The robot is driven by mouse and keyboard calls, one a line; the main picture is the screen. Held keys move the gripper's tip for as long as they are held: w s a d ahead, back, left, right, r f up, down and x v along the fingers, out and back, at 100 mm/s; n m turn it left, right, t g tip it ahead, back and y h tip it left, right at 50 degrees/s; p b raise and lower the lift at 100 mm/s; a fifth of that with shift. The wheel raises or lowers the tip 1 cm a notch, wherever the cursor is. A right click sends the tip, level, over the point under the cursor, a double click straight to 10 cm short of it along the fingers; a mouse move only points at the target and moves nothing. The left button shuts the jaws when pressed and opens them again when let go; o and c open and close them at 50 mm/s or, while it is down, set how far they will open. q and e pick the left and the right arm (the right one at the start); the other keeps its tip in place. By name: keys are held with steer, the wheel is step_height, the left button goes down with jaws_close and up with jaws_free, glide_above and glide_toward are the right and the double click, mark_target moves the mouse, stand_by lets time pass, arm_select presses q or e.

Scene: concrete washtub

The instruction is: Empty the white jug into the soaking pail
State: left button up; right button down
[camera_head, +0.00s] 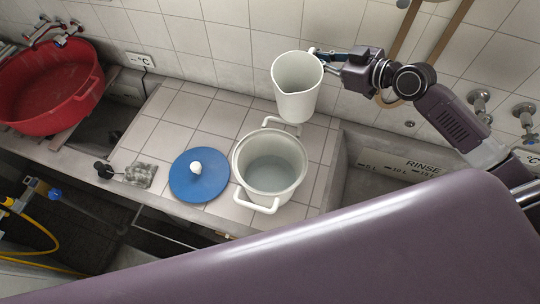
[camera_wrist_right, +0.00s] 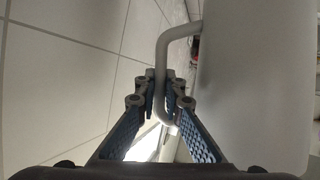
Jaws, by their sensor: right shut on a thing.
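The white jug (camera_head: 297,88) is held in the air above the back edge of the pail, near the tiled wall. It looks close to upright, and its contents cannot be seen. My right gripper (camera_head: 318,54) is shut on the jug's handle, on the jug's right side. In the right wrist view the fingers (camera_wrist_right: 160,95) close around the white handle (camera_wrist_right: 161,60), with the jug body (camera_wrist_right: 260,80) at right. The soaking pail (camera_head: 243,178) is white with two handles and stands open on the tiled counter, with what looks like clear water inside. My left gripper is not in view.
A blue lid (camera_head: 190,184) with a white knob lies left of the pail. A red tub (camera_head: 45,95) sits at the far left. A sink marked RINSE (camera_head: 400,165) is at right. My purple arm link covers the foreground.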

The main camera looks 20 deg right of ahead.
mark_target(314, 47)
step_height(314, 47, up, 4)
steer(key=shift+f+p, duration=0.2)
steer(key=shift+p, duration=0.8)
steer(key=shift+m+g, duration=0.3)
steer(key=shift+m, duration=0.3)
steer(key=shift+w, duration=0.1)
